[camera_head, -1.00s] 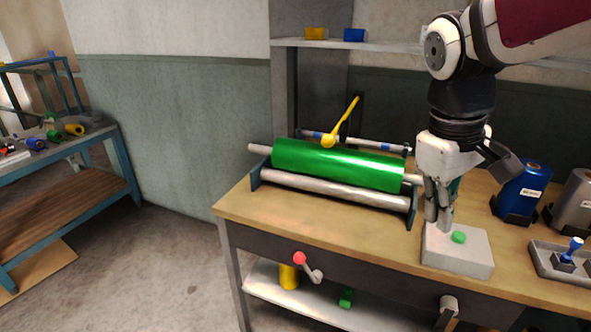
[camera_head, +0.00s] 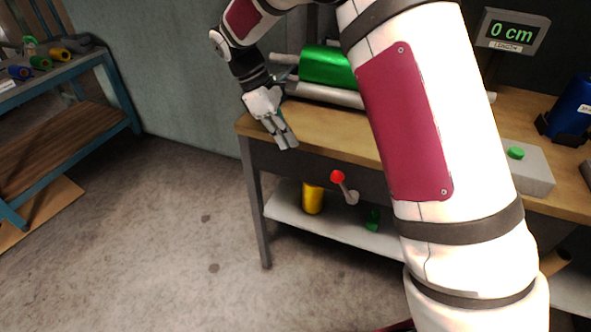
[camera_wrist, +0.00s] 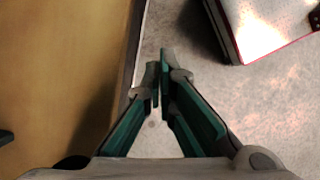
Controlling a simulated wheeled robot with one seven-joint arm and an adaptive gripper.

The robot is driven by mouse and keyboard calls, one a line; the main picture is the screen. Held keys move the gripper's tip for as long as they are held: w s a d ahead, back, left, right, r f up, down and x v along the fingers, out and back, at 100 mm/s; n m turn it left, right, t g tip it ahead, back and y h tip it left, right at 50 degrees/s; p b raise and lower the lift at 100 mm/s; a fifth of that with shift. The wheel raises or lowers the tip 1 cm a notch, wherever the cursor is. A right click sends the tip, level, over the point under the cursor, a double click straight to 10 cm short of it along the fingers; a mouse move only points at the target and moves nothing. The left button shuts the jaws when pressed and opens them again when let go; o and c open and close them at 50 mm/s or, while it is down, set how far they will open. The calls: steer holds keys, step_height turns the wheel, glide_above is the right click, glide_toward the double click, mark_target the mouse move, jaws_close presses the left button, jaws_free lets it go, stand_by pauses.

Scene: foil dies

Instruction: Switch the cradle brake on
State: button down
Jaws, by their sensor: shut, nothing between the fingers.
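A lever with a red knob (camera_head: 338,177) and a grey arm sits on the front of the workbench, below its top. No label shows whether this is the cradle brake. The green roll (camera_head: 326,66) lies in its cradle on the bench, partly hidden behind my arm. The yellow lever above the roll is hidden now. My gripper (camera_head: 288,142) is shut and empty at the bench's front left edge, left of the red knob and above it in the picture. In the wrist view its fingers (camera_wrist: 160,80) are together beside the table edge, over the floor.
The wooden benchtop (camera_head: 325,128) has a lower shelf (camera_head: 330,225) with a yellow cylinder (camera_head: 313,199) and a green piece. A grey box with a green button (camera_head: 516,152) stands at right. A display (camera_head: 511,33) reads 0 cm. Floor in front is clear.

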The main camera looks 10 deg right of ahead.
mark_target(343, 188)
steer(key=shift+w+a+f, duration=0.1)
steer(key=shift+a, duration=0.2)
steer(key=s+d+f, duration=0.1)
steer(key=d+f, duration=0.1)
steer(key=s+d+f+b, duration=0.1)
steer(key=d+f, duration=0.1)
steer(key=f, duration=0.1)
steer(key=s+d+f, duration=0.1)
steer(key=d+f, duration=0.1)
steer(key=f, duration=0.1)
steer(key=shift+s+d+f, duration=0.15)
steer(key=shift+d+f, duration=0.1)
steer(key=shift+s+d+r, duration=0.1)
steer(key=shift+s+d, duration=0.15)
steer(key=shift+d, duration=0.25)
steer(key=shift+r, duration=0.1)
steer(key=shift+s+d+r+y+p, duration=0.2)
steer(key=shift+d+r+y+p, duration=0.1)
steer(key=shift+y+p, duration=0.1)
